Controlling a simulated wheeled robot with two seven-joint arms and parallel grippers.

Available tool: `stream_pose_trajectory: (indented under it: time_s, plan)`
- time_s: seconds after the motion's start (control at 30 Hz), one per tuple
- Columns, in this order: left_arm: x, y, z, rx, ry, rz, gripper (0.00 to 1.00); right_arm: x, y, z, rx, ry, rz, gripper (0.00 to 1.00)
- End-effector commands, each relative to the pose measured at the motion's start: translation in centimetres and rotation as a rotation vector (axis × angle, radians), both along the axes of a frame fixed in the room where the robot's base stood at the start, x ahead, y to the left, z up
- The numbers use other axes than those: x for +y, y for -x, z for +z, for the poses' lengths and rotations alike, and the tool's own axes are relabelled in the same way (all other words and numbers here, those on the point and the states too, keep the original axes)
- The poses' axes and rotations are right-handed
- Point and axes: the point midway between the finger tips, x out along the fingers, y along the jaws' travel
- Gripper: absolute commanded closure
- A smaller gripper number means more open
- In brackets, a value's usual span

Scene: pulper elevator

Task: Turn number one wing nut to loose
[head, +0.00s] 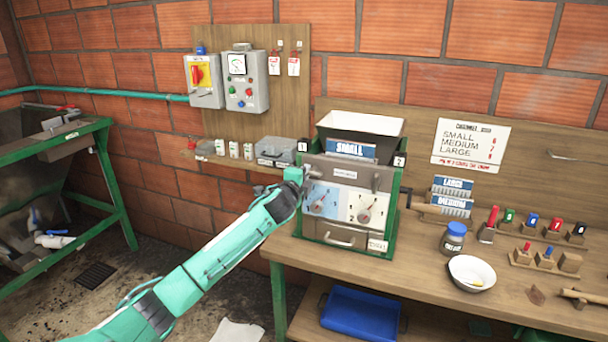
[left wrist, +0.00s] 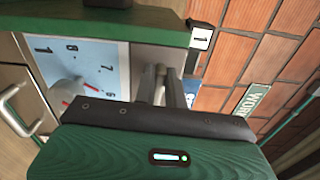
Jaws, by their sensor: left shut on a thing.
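The pulper (head: 340,235) stands on the bench, with a green frame, a blue dial plate (head: 323,199) and a white dial plate (head: 366,208). My left gripper (head: 298,177) is at the upper left front, just below tag "1", shut on what seems to be the number one wing nut. The nut itself is hidden by the gripper. In the left wrist view the fingers (left wrist: 166,86) are close together beside the blue dial plate (left wrist: 85,65). My right gripper is not in view.
A dark hopper (head: 360,127) tops the pulper. A jar (head: 453,238) and white bowl (head: 472,272) stand on the bench to its right. Switch boxes (head: 240,80) hang on the board behind. A blue tray (head: 361,314) lies below. The floor at left is mostly clear.

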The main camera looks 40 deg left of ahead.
Motion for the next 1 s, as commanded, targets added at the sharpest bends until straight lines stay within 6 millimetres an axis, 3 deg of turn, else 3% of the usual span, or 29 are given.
stream_pose_trajectory:
  time_s: [0.03, 0.67, 0.7, 0.8, 1.0]
  plan:
    - [-0.62, -0.02, -0.93, 0.007, 0.018, -0.009, 1.00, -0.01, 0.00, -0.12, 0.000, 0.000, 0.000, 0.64]
    - [-0.59, -0.02, -0.86, -0.004, 0.060, -0.009, 1.00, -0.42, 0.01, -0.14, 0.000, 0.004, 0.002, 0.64]
    - [-0.60, -0.03, -0.85, -0.004, 0.060, -0.009, 0.82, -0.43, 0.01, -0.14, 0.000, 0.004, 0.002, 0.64]
    - [-0.55, -0.03, -0.72, -0.006, 0.059, -0.009, 0.64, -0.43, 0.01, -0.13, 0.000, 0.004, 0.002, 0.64]
    - [-0.30, -0.02, -0.42, -0.009, 0.057, -0.004, 0.64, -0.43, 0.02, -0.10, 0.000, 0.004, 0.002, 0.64]
